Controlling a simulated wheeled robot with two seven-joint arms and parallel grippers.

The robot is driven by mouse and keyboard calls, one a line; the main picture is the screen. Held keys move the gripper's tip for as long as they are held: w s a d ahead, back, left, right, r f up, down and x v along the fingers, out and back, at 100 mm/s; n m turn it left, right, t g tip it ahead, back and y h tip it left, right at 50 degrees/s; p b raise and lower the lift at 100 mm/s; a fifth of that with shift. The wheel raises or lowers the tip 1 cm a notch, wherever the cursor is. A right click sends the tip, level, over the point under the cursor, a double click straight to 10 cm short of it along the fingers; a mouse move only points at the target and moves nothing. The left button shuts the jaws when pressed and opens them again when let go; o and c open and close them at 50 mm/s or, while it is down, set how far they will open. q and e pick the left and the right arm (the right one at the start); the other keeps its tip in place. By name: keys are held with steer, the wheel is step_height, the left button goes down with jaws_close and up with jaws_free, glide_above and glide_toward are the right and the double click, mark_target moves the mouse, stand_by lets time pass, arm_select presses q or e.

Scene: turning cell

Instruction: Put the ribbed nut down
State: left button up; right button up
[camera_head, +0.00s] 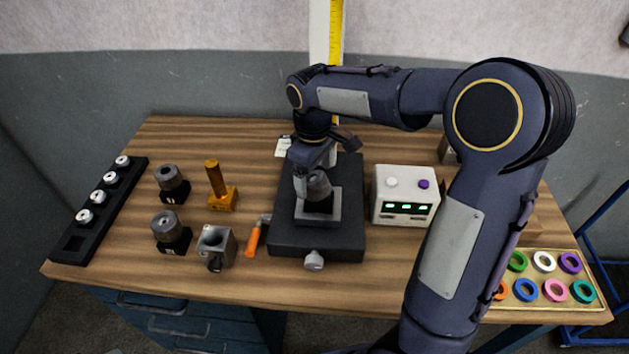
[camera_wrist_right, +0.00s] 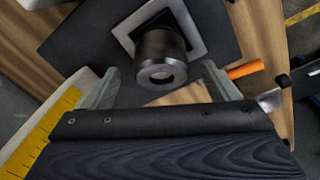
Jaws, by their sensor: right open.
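A dark grey round part (camera_head: 319,186) with a hole in its end, seemingly the ribbed nut, is at a light grey square frame (camera_head: 334,214) on the black base. Its ribs are too small to make out. In the right wrist view the same part (camera_wrist_right: 160,57) shows between and just beyond my two fingers, with gaps on both sides. My right gripper (camera_head: 313,180) is open there; its fingertips in the wrist view (camera_wrist_right: 160,84) do not press on the part. Whether the part rests fully on the frame is unclear. My left gripper is out of view.
A black rack (camera_head: 125,180) holds several silver pieces. A white box (camera_head: 405,196) is close right; a ring tray (camera_head: 530,304) is farther right.

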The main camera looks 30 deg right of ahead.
steer(key=shift+f, duration=1.4)
steer(key=c, duration=1.2)
steer(key=shift+r, duration=0.15)
